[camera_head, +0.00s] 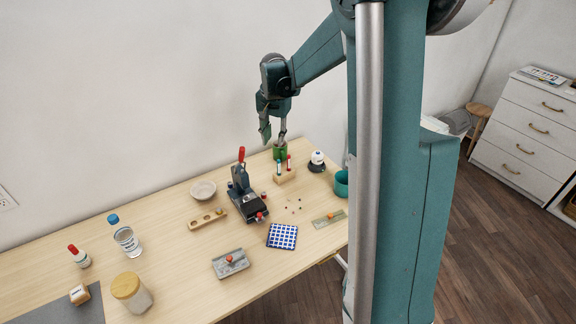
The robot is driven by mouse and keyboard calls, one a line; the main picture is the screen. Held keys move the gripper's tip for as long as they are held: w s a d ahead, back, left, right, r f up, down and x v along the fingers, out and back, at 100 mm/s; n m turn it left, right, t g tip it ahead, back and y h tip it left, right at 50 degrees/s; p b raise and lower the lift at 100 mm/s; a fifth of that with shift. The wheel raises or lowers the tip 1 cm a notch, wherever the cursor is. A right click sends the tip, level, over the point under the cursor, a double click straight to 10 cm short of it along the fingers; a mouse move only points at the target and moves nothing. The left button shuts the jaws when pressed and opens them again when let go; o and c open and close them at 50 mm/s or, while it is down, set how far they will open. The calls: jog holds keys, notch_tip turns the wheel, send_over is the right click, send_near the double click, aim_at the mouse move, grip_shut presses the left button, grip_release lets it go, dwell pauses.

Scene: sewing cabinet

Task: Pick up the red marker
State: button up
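A small wooden block (284,177) stands near the back right of the table and holds slim upright markers. The red marker (289,161) is on the block's right side, with a teal marker (279,167) to its left. My gripper (273,142) hangs above and behind the block, pointing down, its two fingers apart and nothing visible between them. A green cup (279,153) shows just below the fingertips, behind the markers. I cannot tell how far the fingers are from the cup.
A dark press (240,198) with a red-tipped lever stands left of the block. A white-and-black round item (317,162) and a teal cup (341,184) stand to its right. A blue checked pad (282,236) lies in front. The wall is close behind the table.

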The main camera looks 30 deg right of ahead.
aim_at(289, 162)
jog(key=w+d+f+m, duration=0.1)
jog(key=w+d+f, duration=0.1)
jog(key=d+f, duration=0.1)
jog(key=w+d+f+m+g, duration=0.1)
jog(key=w+d+f, duration=0.1)
jog(key=d+f, duration=0.2)
jog(key=w+d+f+m, duration=0.1)
jog(key=w+d+f, duration=0.1)
jog(key=f, duration=0.4)
jog(key=shift+d+g, duration=0.3)
jog(key=shift+d, duration=0.35)
jog(key=shift+w+d+f, duration=0.1)
jog(key=shift+d+f, duration=0.25)
jog(key=shift+f, duration=0.2)
jog(key=shift+f, duration=1.3)
jog(key=shift+a+f+b, duration=0.1)
jog(key=shift+f+b, duration=0.5)
jog(key=shift+f, duration=2)
jog(key=shift+c, duration=0.5)
